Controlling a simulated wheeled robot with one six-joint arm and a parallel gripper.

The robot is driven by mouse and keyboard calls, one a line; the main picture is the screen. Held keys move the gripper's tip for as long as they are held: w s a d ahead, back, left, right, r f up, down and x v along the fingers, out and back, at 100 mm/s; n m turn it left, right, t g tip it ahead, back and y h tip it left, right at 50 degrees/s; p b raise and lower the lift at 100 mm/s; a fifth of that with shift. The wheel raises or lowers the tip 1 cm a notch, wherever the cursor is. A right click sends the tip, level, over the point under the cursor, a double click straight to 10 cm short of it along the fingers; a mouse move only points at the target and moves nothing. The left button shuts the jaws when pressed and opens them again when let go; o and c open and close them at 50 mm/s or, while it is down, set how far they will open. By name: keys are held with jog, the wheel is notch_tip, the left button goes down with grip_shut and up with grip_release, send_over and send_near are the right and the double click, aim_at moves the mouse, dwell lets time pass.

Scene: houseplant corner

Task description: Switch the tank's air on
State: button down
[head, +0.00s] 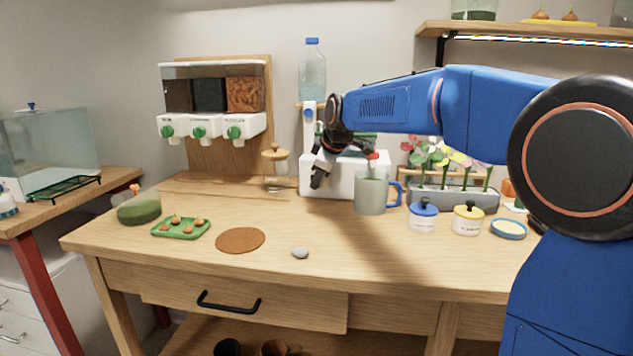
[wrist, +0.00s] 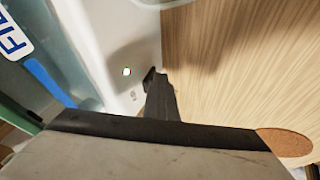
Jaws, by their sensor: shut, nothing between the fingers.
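A white housing (head: 308,181) stands at the back of the bench, partly hidden behind my gripper and a grey jug. In the wrist view its white face (wrist: 105,35) bears a small round button (wrist: 126,71), pale with a green rim, and a faint mark below it. My gripper (head: 317,181) points down at the front of the housing. Its dark fingertips (wrist: 154,82) show in the wrist view as shut and empty, just beside the button; whether they touch the face I cannot tell. A blue-and-white label with letters "FI" (wrist: 12,38) is at the left, partly cut off.
The grey jug (head: 370,193) with a blue handle stands close right of my gripper. A glass jar (head: 276,172) is to its left. Blue-lidded (head: 422,217) and yellow-lidded (head: 467,219) pots stand at right. A glass tank (head: 45,140) is on the left side table. The front bench is mostly clear.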

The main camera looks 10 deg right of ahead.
jog(key=shift+r, duration=0.8)
jog(key=v, duration=1.7)
jog(key=shift+s+r, duration=0.1)
jog(key=shift+s, duration=0.05)
